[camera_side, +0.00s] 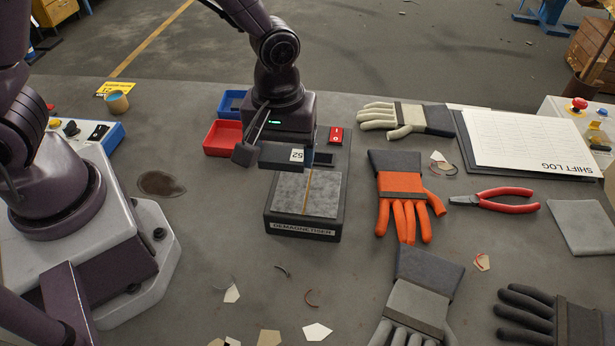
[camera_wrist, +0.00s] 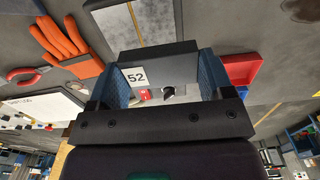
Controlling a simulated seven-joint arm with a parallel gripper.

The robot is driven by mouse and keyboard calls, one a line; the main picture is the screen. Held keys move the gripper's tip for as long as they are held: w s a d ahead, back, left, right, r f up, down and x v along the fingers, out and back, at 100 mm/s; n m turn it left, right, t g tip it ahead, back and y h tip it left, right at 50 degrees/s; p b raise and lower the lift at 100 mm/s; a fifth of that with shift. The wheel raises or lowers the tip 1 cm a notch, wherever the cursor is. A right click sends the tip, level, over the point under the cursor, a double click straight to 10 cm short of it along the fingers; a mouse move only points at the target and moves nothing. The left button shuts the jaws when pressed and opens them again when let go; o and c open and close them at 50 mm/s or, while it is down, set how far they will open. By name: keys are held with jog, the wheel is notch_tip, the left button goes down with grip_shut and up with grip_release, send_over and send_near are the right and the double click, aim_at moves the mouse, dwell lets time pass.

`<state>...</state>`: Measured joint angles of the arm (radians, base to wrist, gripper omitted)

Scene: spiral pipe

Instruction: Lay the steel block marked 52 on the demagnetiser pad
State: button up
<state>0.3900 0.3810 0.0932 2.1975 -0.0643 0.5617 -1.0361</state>
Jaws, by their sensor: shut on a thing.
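The steel block marked 52 (camera_side: 275,155) is dark grey with a white label on it. My gripper (camera_side: 268,152) is shut on it and holds it raised above the back part of the demagnetiser. The label also shows between the blue fingers in the wrist view, on the block (camera_wrist: 134,76), beside the left finger. The demagnetiser pad (camera_side: 322,195) is a mottled grey plate with a brass line down its middle, on a dark base with a front label. The pad (camera_wrist: 157,20) shows bare at the top of the wrist view. The block hides the pad's back edge.
A red switch (camera_side: 336,135) sits behind the pad. A red bin (camera_side: 222,138) and a blue bin (camera_side: 231,102) stand behind and left. An orange glove (camera_side: 402,190), pliers (camera_side: 495,197) and other gloves lie right. Scraps lie on the bench in front.

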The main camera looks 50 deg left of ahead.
send_over(308, 190)
jog(key=f, duration=0.4)
jog(key=shift+s+f, duration=0.2)
jog(key=shift+f, duration=0.15)
jog(key=shift+w+f, duration=0.15)
jog(key=shift+f, duration=1.55)
jog(key=shift+f, duration=0.15)
jog(key=o, duration=1.2)
